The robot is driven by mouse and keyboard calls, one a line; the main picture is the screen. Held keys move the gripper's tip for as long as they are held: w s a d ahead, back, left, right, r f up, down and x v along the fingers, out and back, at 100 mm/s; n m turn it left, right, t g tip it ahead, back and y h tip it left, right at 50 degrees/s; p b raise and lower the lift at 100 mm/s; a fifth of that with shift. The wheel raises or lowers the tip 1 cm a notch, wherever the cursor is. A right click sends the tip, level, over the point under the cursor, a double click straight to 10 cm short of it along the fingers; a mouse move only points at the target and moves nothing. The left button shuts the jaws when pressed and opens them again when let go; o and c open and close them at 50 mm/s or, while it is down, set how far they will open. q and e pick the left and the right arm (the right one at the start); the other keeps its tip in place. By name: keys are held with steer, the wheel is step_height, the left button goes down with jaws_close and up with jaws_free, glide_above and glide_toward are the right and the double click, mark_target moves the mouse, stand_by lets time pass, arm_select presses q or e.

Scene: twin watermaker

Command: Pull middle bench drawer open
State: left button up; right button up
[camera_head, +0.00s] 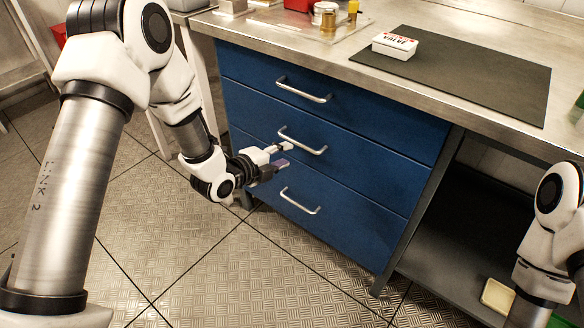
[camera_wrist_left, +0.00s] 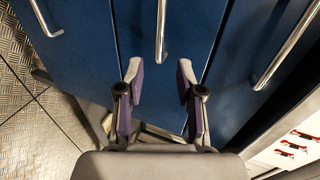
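The blue bench has three drawers with silver bar handles, and all fronts look flush. The middle drawer (camera_head: 330,165) has its handle (camera_head: 303,141) at mid height. My left gripper (camera_head: 281,156) is just left of and below this handle. In the left wrist view, my left gripper (camera_wrist_left: 159,76) is open, its two fingers apart with nothing between the pads. The middle handle (camera_wrist_left: 162,30) runs lengthwise ahead of the gap, roughly centred between the fingertips. I cannot tell whether a finger touches it. My right gripper is out of view.
The top drawer handle (camera_head: 304,90) and bottom drawer handle (camera_head: 300,201) stick out above and below. The steel benchtop (camera_head: 345,40) carries a dark mat (camera_head: 470,75) and a white valve box (camera_head: 395,45). An open shelf (camera_head: 450,245) lies right of the drawers. Floor before them is clear.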

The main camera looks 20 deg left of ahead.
mark_target(297, 144)
arm_select(q)
steer(key=shift+t, duration=0.8)
steer(key=b+x, duration=0.3)
steer(key=a+f+b+x, duration=0.1)
steer(key=b+x, duration=0.1)
steer(key=x, duration=0.2)
steer(key=a+b+x, duration=0.1)
steer(key=b+x, duration=0.2)
steer(key=shift+w+f+b, duration=0.25)
steer(key=shift+w+b, duration=0.05)
steer(key=shift+w, duration=0.05)
jaws_close()
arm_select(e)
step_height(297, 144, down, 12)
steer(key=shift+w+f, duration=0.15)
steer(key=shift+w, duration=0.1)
